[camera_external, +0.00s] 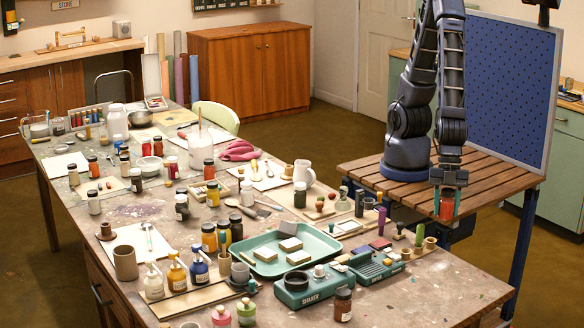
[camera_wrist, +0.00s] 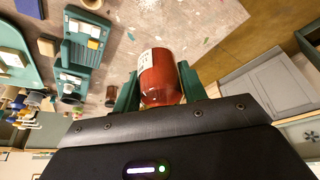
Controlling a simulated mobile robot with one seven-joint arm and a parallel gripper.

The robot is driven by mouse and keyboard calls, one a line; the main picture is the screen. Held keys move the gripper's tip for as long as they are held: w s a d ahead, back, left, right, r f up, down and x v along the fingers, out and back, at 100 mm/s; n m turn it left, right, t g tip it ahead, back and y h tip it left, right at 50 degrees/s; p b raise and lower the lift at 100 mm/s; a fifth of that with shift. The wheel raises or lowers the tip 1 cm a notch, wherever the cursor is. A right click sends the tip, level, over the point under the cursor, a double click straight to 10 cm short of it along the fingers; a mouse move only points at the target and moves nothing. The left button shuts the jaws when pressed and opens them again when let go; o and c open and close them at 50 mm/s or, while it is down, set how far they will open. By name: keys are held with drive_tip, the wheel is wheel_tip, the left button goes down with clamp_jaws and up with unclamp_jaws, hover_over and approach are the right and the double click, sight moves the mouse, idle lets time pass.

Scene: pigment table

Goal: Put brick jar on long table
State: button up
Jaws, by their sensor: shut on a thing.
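The brick jar (camera_external: 446,207), a red-brown glass jar with a white label, is held in my gripper (camera_external: 446,203). The green fingers are shut on its two sides, and the wrist view shows the jar (camera_wrist: 160,75) between them. The long table (camera_external: 440,300) is a paint-stained, crowded worktop; its right end shows below and left of the jar in the external view. The jar hangs in the air near the front edge of my slatted wooden platform (camera_external: 500,183). The height of the jar above the tabletop is hard to tell.
The right end of the long table is mostly bare. Left of it stand a green shaker device (camera_external: 312,288), a brown jar (camera_external: 342,305), several stamps and small pots, and a teal tray (camera_external: 268,268). Several paint jars crowd the rest. A blue perforated panel (camera_external: 505,85) stands behind my arm.

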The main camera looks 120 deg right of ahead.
wheel_tip(320, 180, down, 17)
drive_tip(key=shift+r, duration=0.15)
idle(0.7)
drive_tip(key=o, duration=1)
drive_tip(key=shift+v, duration=6)
